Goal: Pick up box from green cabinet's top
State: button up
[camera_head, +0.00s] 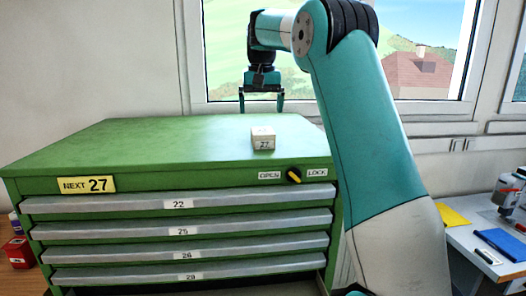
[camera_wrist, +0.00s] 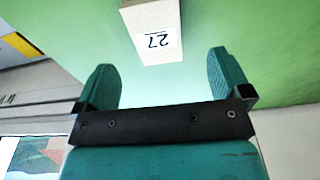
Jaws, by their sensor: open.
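The box (camera_head: 263,138) is small and cream-white, labelled 27. It stands on the green cabinet's top (camera_head: 150,145), right of the middle. My gripper (camera_head: 262,104) points down above the cabinet top, with its two fingers apart and nothing between them. In the wrist view the box (camera_wrist: 152,28) lies ahead of the fingertips, its label upside down. My gripper (camera_wrist: 162,80) shows there with teal fingers on both sides, apart from the box. The box is not touched by either finger.
The cabinet front has several grey drawers (camera_head: 180,204), a yellow NEXT 27 sign (camera_head: 87,185) and a yellow-black lock knob (camera_head: 293,175). A window (camera_head: 420,60) is behind. A table (camera_head: 470,240) with a blue folder stands right. The cabinet top around the box is clear.

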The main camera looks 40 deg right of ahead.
aim_at(263, 130)
notch_tip(263, 130, down, 3)
jog(key=shift+w+d+f, duration=0.15)
jog(key=shift+w+d+f+p, duration=0.1)
jog(key=shift+d+f+p, duration=0.1)
jog(key=shift+f+p, duration=0.5)
jog(key=shift+w+d+f+p, duration=0.1)
jog(key=shift+d+f+p, duration=0.15)
jog(key=shift+f, duration=0.85)
jog(key=shift+w+d+f+p, duration=0.15)
jog(key=shift+f+p, duration=0.4)
jog(key=shift+f, duration=0.35)
jog(key=c, duration=1)
jog(key=shift+c, duration=0.2)
jog(key=shift+r, duration=0.15)
